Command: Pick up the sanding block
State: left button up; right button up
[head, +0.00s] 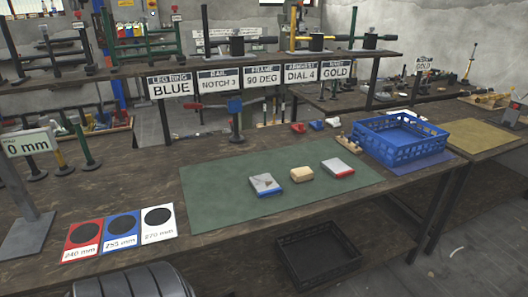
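Three small blocks lie in a row on the green mat (235,173) on the workbench. The middle one is a plain tan block (301,174), which looks most like the sanding block, though no label confirms it. To its left is a grey-topped block (265,184) with blue and red on its edges. To its right is a pale grey-topped block (337,167) with a red front edge. The blocks are apart from each other, with small gaps. Neither of my grippers shows in the head view.
A blue crate (402,153) stands right of the mat. Small red and blue parts (317,125) lie behind the blocks. Red, blue and white cards (122,229) lie at the left front. A shelf (260,62) with hanging signs spans the back. A black crate (318,257) sits below.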

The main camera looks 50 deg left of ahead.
aim_at(300, 175)
jog(key=u, duration=1.4)
jog(key=i+l, duration=0.1)
jog(key=i+j+u, duration=0.05)
